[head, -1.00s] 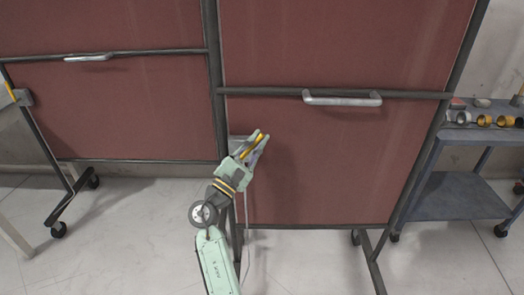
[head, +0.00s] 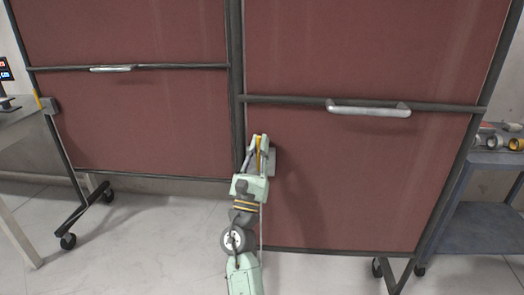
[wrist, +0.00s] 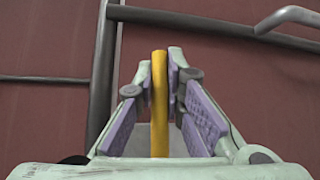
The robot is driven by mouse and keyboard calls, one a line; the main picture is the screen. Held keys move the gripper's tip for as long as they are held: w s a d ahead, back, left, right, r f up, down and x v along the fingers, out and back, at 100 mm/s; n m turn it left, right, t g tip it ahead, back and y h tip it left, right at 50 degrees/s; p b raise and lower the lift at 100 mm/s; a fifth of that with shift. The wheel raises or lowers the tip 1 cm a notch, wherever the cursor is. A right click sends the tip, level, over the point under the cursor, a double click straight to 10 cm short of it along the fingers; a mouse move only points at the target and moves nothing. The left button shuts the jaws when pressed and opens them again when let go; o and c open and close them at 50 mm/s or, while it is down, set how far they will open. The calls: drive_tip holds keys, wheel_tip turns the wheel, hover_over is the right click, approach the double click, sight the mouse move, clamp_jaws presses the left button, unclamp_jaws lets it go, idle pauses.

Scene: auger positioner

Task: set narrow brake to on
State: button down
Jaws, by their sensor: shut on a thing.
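A yellow brake lever (head: 259,152) stands nearly upright in front of a grey box (head: 272,162) on the inner post of the right-hand red panel (head: 350,180). My gripper (head: 257,141) is around the lever and shut on it. In the wrist view the lever (wrist: 159,110) runs up between the purple-padded fingers (wrist: 161,62), with its upper end at the fingertips. The box is partly hidden by my gripper. A second yellow lever (head: 38,98) with a grey box (head: 48,105) is on the outer post of the left-hand red panel (head: 140,120).
Metal handles stick out from the right panel's crossbar (head: 368,108) and the left panel's crossbar (head: 112,69). Castered feet (head: 68,240) stand on the floor. A blue-grey cart (head: 490,215) is at right and a table (head: 18,125) at left. The floor between is clear.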

drive_tip(key=shift+y, duration=0.3)
drive_tip(key=c, duration=1.7)
unclamp_jaws()
drive_tip(key=shift+o, duration=0.2)
drive_tip(key=v, duration=1.2)
drive_tip(key=shift+a, duration=0.15)
